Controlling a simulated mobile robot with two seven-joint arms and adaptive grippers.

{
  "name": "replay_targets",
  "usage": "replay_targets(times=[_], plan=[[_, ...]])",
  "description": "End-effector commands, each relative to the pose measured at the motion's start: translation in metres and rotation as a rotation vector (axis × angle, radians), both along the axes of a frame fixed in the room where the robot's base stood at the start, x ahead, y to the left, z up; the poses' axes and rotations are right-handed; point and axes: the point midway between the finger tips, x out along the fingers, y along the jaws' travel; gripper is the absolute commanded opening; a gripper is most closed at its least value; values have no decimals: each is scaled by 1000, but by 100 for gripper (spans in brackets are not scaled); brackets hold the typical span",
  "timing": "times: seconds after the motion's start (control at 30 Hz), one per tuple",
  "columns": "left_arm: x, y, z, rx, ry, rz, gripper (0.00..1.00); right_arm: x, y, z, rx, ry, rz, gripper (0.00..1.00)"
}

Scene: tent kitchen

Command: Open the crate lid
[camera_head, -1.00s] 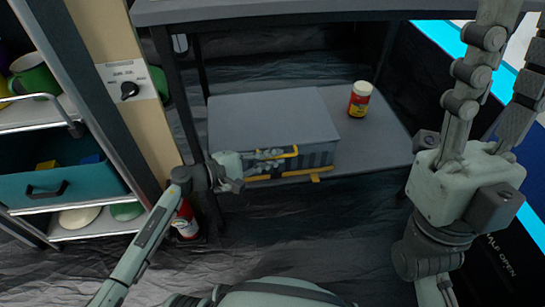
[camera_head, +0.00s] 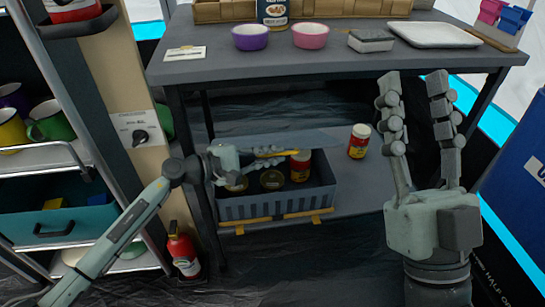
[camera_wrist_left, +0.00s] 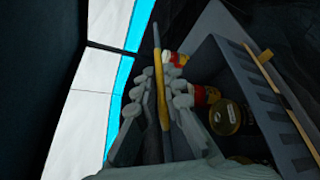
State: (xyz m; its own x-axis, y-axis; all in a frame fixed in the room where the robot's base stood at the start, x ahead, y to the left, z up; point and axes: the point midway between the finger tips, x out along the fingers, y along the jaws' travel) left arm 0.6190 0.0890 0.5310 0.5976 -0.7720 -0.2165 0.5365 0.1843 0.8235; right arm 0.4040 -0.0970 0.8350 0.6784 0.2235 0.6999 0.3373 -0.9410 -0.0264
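The grey crate (camera_head: 275,207) sits on the lower shelf with its front yellow strip facing me. Its lid (camera_head: 315,139) is raised and seen nearly edge-on, so the crate's inside shows. My left gripper (camera_head: 274,154) is at the lid's front edge, with its fingers around the yellow handle. In the left wrist view the fingers lie on both sides of the yellow handle (camera_wrist_left: 159,92), and the crate (camera_wrist_left: 265,95) is to the right. Several jars stand in the crate, among them a red jar (camera_head: 300,167). My right gripper (camera_head: 416,95) is open and empty, fingers up, right of the crate.
A red and yellow jar (camera_head: 359,141) stands on the lower shelf (camera_head: 350,200) beside the crate. The tabletop (camera_head: 340,63) above carries bowls, a sponge and a tray. A shelf unit with cups stands left, with a fire extinguisher (camera_head: 183,252) beside it.

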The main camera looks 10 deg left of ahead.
Motion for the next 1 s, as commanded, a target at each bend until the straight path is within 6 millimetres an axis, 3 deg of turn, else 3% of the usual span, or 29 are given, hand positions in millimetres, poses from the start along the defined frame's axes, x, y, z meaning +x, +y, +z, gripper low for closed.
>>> replay_targets(times=[0.03, 0.13, 0.47, 1.0], plan=[[1, 1, 0, 0, 0, 1, 16, 0, 0, 0, 0, 0, 0, 40], [0, 0, 0, 0, 0, 1, 29, 0, 0, 0, 0, 0, 0, 40], [0, 0, 2, 1, 0, -1, 29, 0, 0, 1, 2, -3, 1, 40], [0, 0, 89, 2, -3, -1, 29, 0, 0, 0, 1, -2, 0, 40]])
